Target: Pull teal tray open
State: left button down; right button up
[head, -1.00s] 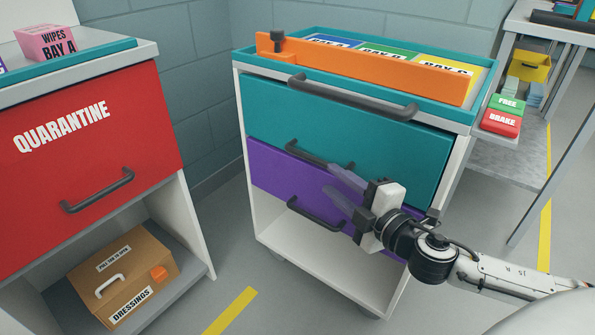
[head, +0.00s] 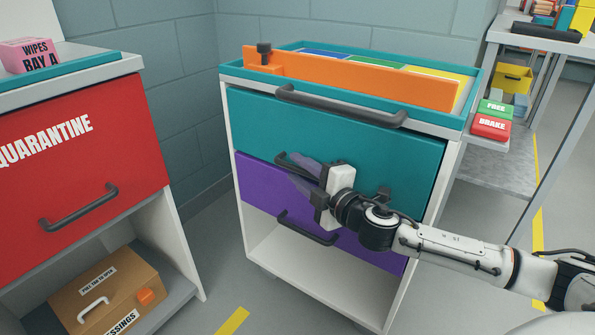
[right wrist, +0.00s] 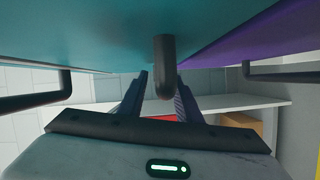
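The teal tray is the upper drawer front (head: 385,150) of the white cart in the head view. It looks shut, flush above the purple drawer (head: 258,185). Its dark bar handle shows in the right wrist view (right wrist: 165,68), nearly end-on, and is partly hidden by my gripper in the head view. My right gripper (head: 294,170) is open at this handle. In the right wrist view its two fingers (right wrist: 161,88) stand on either side of the handle with gaps visible; I cannot tell whether either touches it. My left gripper is not in view.
The purple drawer's handle (head: 306,228) is just below my gripper. A dark bar (head: 340,107) runs above, and an orange strip (head: 370,80) lies on the cart top. A red quarantine cabinet (head: 75,180) stands left. Floor is clear between the cabinet and cart.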

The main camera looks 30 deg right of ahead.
jog(key=shift+w, duration=0.35)
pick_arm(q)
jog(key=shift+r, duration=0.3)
pick_arm(e)
grip_shut()
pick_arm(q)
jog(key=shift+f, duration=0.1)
